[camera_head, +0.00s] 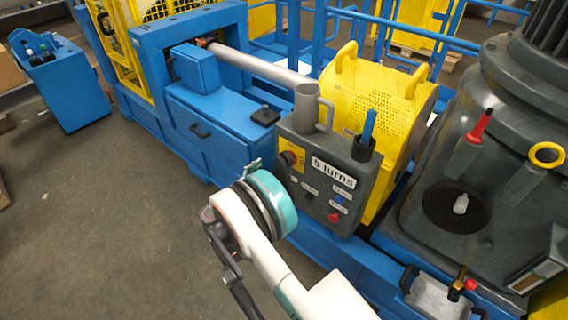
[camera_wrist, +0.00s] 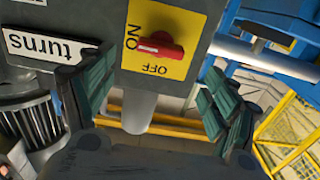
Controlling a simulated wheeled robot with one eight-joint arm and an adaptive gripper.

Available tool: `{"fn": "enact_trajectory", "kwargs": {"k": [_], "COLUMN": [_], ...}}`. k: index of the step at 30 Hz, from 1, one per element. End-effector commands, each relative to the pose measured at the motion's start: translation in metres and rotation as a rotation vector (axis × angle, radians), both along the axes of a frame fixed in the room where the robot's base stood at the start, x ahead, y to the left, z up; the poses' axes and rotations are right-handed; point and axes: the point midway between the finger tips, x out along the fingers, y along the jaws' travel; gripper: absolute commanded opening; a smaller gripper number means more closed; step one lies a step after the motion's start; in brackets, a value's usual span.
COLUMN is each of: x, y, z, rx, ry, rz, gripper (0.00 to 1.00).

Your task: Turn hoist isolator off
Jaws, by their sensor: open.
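The hoist isolator is a red rotary knob (camera_wrist: 162,49) on a yellow plate (camera_wrist: 178,20) marked ON and OFF. In the wrist view its handle lies roughly level, with a pale mark on its left end, toward the ON lettering. OFF is printed below it in that view. In the head view the yellow plate (camera_head: 294,150) is on the left part of the grey control box (camera_head: 340,168). My gripper (camera_wrist: 158,88) is open, its dark green fingers apart on either side of the knob in the picture. I see no contact. In the head view my wrist mostly hides the fingers.
The box carries a "5 turns" label (camera_head: 333,173), small buttons, a grey mug-like cup (camera_head: 306,108) and a holder with a blue handle (camera_head: 368,127). A yellow perforated guard (camera_head: 375,95) stands behind it. Open floor (camera_head: 120,200) lies to the left.

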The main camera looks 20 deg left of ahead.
Motion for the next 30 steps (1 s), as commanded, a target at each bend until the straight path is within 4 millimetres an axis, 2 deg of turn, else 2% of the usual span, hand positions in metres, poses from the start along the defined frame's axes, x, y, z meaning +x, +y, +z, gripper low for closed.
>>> {"fn": "enact_trajectory", "kwargs": {"k": [1,6,12,18,26,30], "x": [0.011,0.040,0.065,0.074,0.075,0.075], "y": [-0.005,-0.017,-0.027,-0.030,-0.031,-0.031], "z": [-0.002,-0.002,-0.001,0.000,0.001,0.000], "rx": [0.000,0.000,-0.001,-0.001,-0.001,-0.001], "ry": [0.000,0.001,0.001,0.001,0.001,0.001], "rz": [-0.004,-0.002,-0.002,0.001,0.001,0.001], "gripper": [0.80,0.80,0.80,0.80,0.80,0.48]}}
